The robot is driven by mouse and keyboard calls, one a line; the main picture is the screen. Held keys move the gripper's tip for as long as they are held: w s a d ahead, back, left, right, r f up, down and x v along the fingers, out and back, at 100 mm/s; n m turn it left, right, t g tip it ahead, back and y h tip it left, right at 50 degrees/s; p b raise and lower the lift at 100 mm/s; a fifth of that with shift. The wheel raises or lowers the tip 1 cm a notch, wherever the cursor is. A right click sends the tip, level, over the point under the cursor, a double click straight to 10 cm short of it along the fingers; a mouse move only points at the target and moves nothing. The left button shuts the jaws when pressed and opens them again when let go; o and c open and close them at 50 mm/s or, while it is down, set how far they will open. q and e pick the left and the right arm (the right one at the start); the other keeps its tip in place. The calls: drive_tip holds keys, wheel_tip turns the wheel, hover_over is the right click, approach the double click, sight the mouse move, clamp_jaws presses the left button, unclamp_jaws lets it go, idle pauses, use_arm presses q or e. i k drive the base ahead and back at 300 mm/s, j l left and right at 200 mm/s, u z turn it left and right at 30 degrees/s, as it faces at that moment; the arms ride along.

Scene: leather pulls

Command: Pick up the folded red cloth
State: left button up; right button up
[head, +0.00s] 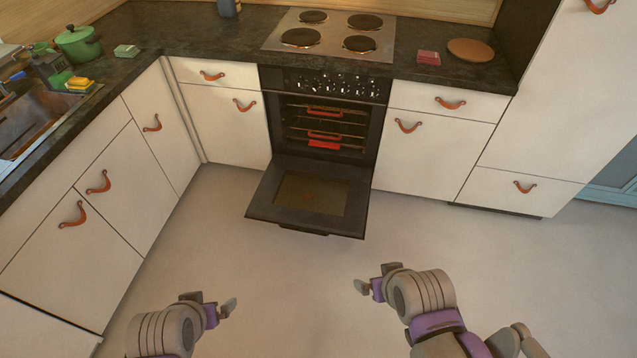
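The folded red cloth (428,57) lies flat on the dark countertop, right of the stove. It is small and far off in the head view. My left gripper (217,308) is low in the view, above the floor and far from the cloth. My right gripper (373,285) is also low, in front of the open oven door and far from the cloth. I see nothing held in either gripper. Their finger gaps are too unclear to read.
The oven door (308,196) hangs open and juts over the floor. Red items (324,145) show inside the oven. A round brown board (470,50) lies right of the cloth. A green pot (77,43) and the sink (30,120) are at left. The floor in front is clear.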

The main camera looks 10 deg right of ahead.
sight(431, 58)
drive_tip(key=i+l+u, duration=0.1)
drive_tip(key=l, duration=0.35)
drive_tip(key=i+l+u, duration=0.1)
drive_tip(key=i+l, duration=0.2)
drive_tip(key=l, duration=0.15)
drive_tip(key=i+l+u, duration=0.15)
drive_tip(key=l, duration=0.3)
drive_tip(key=i+l+u, duration=0.1)
drive_tip(key=l, duration=0.4)
drive_tip(key=i+l+u, duration=0.1)
drive_tip(key=l, duration=0.4)
drive_tip(key=i+l+u, duration=0.1)
drive_tip(key=l, duration=0.4)
drive_tip(key=i+l+u, duration=0.15)
drive_tip(key=l, duration=0.35)
drive_tip(key=i+l+u, duration=0.15)
drive_tip(key=i+l, duration=0.45)
drive_tip(key=k+l, duration=0.05)
drive_tip(key=l, duration=0.05)
